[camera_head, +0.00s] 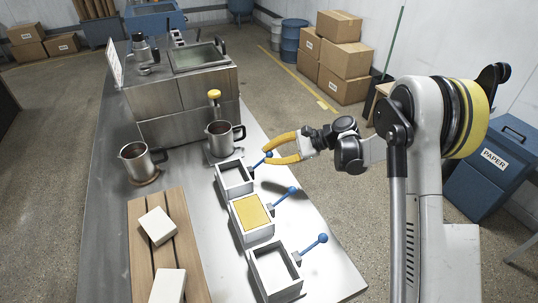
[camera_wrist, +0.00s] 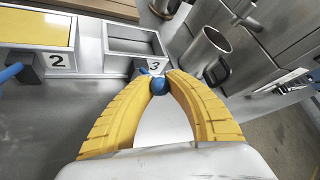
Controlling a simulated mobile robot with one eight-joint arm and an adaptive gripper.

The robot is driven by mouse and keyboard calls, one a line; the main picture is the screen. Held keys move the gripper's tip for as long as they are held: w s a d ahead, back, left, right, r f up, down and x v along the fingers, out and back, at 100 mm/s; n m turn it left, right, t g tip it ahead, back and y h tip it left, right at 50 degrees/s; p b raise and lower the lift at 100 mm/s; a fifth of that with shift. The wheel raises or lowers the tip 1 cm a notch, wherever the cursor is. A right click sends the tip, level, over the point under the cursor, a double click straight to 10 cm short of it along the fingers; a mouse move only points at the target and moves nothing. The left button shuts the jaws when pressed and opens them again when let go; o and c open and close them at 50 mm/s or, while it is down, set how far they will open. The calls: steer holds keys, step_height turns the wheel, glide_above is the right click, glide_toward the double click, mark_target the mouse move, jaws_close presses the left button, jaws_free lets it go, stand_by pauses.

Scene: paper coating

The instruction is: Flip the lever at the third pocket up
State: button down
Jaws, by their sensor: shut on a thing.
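The third pocket (camera_wrist: 135,43), an empty grey frame marked 3, is the farthest of the three pockets in the head view (camera_head: 236,178). Its blue lever has a round knob (camera_wrist: 159,86). My gripper (camera_wrist: 160,80) has its yellow fingertips closed on this knob in the wrist view. In the head view my gripper (camera_head: 268,157) reaches in from the right to the lever at the far pocket. The lever slants up and outward from the pocket's side; the fingers hide part of it.
The second pocket (camera_head: 250,218), marked 2, holds a yellow sheet and has its own blue lever (camera_head: 283,196). The nearest pocket (camera_head: 275,272) is empty. Metal mugs (camera_head: 221,140) (camera_head: 138,162) stand behind. White blocks (camera_head: 157,226) lie on a wooden board (camera_head: 143,248) at left.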

steer(key=shift+r, duration=0.1)
steer(key=c, duration=1.2)
jaws_free()
steer(key=shift+d, duration=0.1)
steer(key=shift+c, duration=0.2)
steer(key=v, duration=1.2)
